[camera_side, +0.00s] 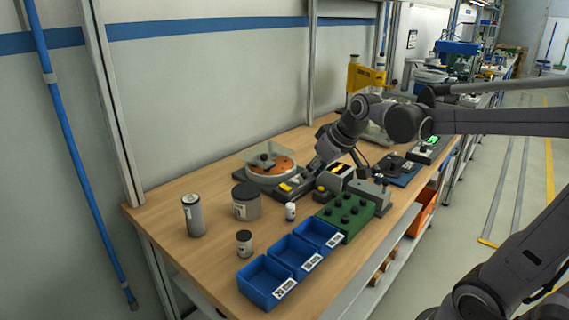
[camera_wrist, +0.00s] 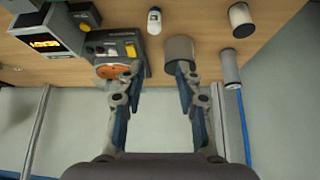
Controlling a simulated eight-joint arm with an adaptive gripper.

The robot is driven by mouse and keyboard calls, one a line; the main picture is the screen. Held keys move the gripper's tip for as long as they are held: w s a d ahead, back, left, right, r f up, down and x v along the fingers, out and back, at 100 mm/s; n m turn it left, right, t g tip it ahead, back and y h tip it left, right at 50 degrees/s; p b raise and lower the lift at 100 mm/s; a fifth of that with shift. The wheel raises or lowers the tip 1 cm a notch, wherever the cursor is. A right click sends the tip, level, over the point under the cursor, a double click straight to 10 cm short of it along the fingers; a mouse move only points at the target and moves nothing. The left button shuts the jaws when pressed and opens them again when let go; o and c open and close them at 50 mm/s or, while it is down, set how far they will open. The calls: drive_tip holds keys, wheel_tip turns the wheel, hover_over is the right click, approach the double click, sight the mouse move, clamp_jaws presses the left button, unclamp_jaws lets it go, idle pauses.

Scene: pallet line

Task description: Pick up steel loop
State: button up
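I cannot make out a steel loop in either view; it may be hidden or too small to tell. My gripper (camera_wrist: 158,78) is open in the wrist view, its two fingers apart with nothing between them. In the side view my gripper (camera_side: 336,158) hangs above the bench near the orange round device. That device (camera_side: 286,165), with a clear cover, shows by the left finger in the wrist view (camera_wrist: 106,71). A wide grey can (camera_wrist: 179,49) lies beyond the right fingertip; it stands on the bench in the side view (camera_side: 246,206).
Several blue bins (camera_side: 265,292) line the bench's front edge beside a green block with knobs (camera_side: 343,222). A tall grey cylinder (camera_side: 193,217), a small dark-lidded jar (camera_side: 244,247) and a white bottle (camera_side: 290,212) stand nearby. The wooden bench (camera_side: 165,210) is bare at its left end.

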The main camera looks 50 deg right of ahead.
drive_tip(key=shift+m+h, duration=0.3)
drive_tip(key=shift+m, duration=0.3)
drive_tip(key=w+d+f, duration=0.1)
drive_tip(key=w+d, duration=0.2)
drive_tip(key=d, duration=0.5)
drive_tip(key=w+d+f, duration=0.1)
drive_tip(key=w+d, duration=0.2)
drive_tip(key=d, duration=0.5)
drive_tip(key=w+d+f, duration=0.1)
drive_tip(key=w+d, duration=0.2)
drive_tip(key=d, duration=0.5)
drive_tip(key=shift+w+d+f, duration=0.1)
drive_tip(key=shift+d+f, duration=0.1)
drive_tip(key=d+f, duration=0.3)
drive_tip(key=w+d+f, duration=0.1)
drive_tip(key=d+f, duration=0.2)
drive_tip(key=d, duration=0.1)
drive_tip(key=w+d+f, duration=0.1)
drive_tip(key=d+f, duration=0.2)
drive_tip(key=d, duration=0.1)
drive_tip(key=shift+w+f, duration=0.1)
drive_tip(key=shift+w+x, duration=0.25)
drive_tip(key=shift+x, duration=2.35)
clamp_jaws()
